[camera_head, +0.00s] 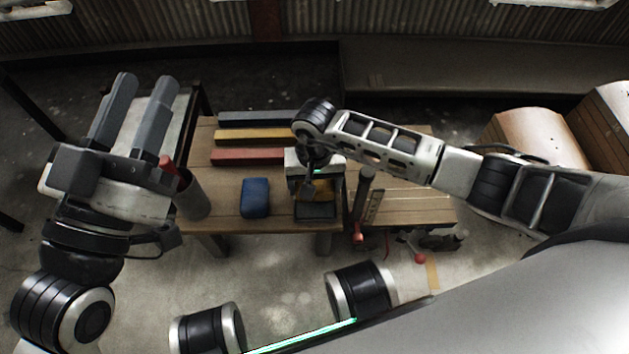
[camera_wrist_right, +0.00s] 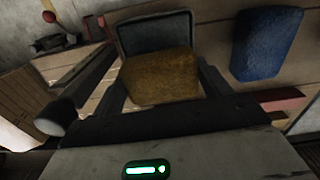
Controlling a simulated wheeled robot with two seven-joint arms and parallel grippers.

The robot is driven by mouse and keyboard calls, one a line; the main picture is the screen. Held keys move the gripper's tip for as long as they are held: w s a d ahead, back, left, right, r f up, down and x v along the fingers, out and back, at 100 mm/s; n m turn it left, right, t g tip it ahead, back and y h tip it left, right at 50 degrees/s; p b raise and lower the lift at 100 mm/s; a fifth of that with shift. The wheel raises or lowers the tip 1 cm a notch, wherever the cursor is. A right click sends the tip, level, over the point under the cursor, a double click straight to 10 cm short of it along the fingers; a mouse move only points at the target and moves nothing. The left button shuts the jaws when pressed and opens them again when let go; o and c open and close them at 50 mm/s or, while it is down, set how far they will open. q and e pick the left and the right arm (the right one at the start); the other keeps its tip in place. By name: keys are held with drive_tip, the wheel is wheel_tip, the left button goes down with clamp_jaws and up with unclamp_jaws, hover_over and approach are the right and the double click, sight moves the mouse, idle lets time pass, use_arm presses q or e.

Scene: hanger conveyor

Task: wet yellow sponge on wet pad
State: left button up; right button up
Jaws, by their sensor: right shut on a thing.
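The yellow sponge (camera_head: 323,186) sits between the fingers of my right gripper (camera_head: 314,190), partly hidden by it in the head view. In the right wrist view the sponge (camera_wrist_right: 160,78) fills the space between the two dark fingers, so the gripper is shut on it. A dark, rimmed tray-like pad (camera_head: 316,212) lies on the table just in front of the sponge; it also shows in the right wrist view (camera_wrist_right: 155,36), partly covered by the sponge. I cannot tell whether they touch. My left gripper (camera_head: 145,88) is raised at the left, open and empty.
A blue sponge (camera_head: 255,198) lies left of the pad on the wooden table (camera_head: 228,217). A grey cup (camera_head: 192,200) with a red-topped item stands at the left edge. Grey, yellow and red bars (camera_head: 247,156) lie behind. A dark-handled tool (camera_head: 361,195) stands close right of the pad.

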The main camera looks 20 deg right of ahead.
sight(315, 183)
drive_tip(key=shift+r+p, duration=2.05)
drive_tip(key=shift+r, duration=1.1)
